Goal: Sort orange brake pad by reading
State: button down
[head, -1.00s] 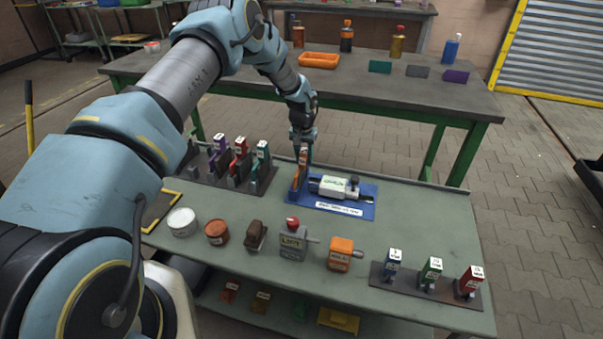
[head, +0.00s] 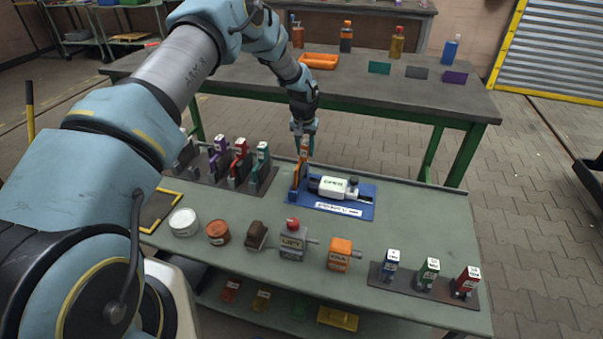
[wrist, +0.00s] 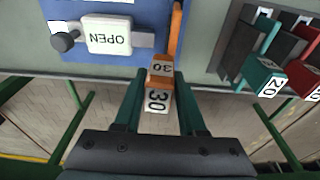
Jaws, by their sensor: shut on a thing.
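The orange brake pad (head: 300,178) stands upright at the left end of the blue gauge fixture (head: 364,211). Its label reads 30 in the wrist view (wrist: 161,70). My gripper (head: 304,150) comes down from above, and its teal fingers (wrist: 157,95) are shut on the pad's labelled top. The white display box (head: 333,185) on the fixture reads OPEN, also in the wrist view (wrist: 106,35). A dark rack (head: 262,182) to the left holds purple (head: 217,146), red (head: 240,149) and teal (head: 262,151) pads. The teal pad's label reads 20.
A can (head: 184,222), a red-brown tin (head: 217,232), a grey device (head: 292,241) and an orange box (head: 339,254) line the front. A stand (head: 404,279) with blue, green and red blocks is at right. A workbench (head: 400,95) stands behind.

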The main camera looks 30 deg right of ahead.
aim_at(306, 142)
jog(key=shift+r+p, duration=0.7)
jog(key=shift+r, duration=1.15)
jog(key=shift+r+p, duration=0.5)
jog(key=shift+r, duration=0.7)
